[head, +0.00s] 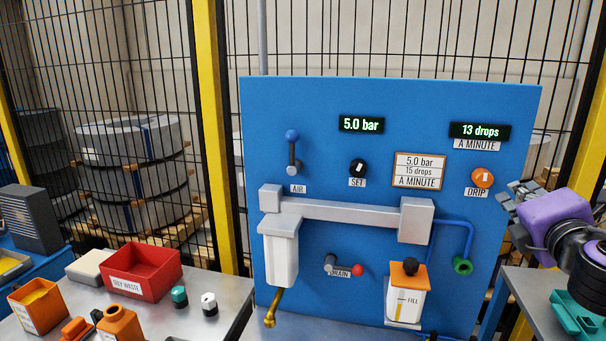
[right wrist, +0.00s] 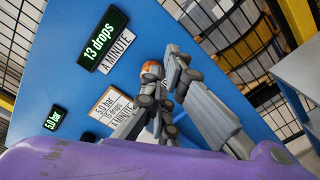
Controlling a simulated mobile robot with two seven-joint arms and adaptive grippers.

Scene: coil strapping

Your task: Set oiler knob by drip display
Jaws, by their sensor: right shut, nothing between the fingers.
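The orange drip knob (head: 482,178) sits at the right of the blue panel, its white mark close to upright. The drip display (head: 480,131) above it reads 13 drops a minute. A framed card (head: 418,171) reads 5.0 bar, 15 drops a minute. My right gripper (head: 514,204) is just right of the knob, shut and empty. In the right wrist view the knob (right wrist: 151,70) shows partly behind the fingers (right wrist: 168,98); I cannot tell whether they touch it. My left gripper is not in view.
The pressure display (head: 361,125) reads 5.0 bar. The panel also has a black set knob (head: 357,168), a blue-tipped air lever (head: 292,150), a drain lever (head: 343,267) and an oiler bowl (head: 404,302). A red oily waste bin (head: 141,272) stands on the left bench.

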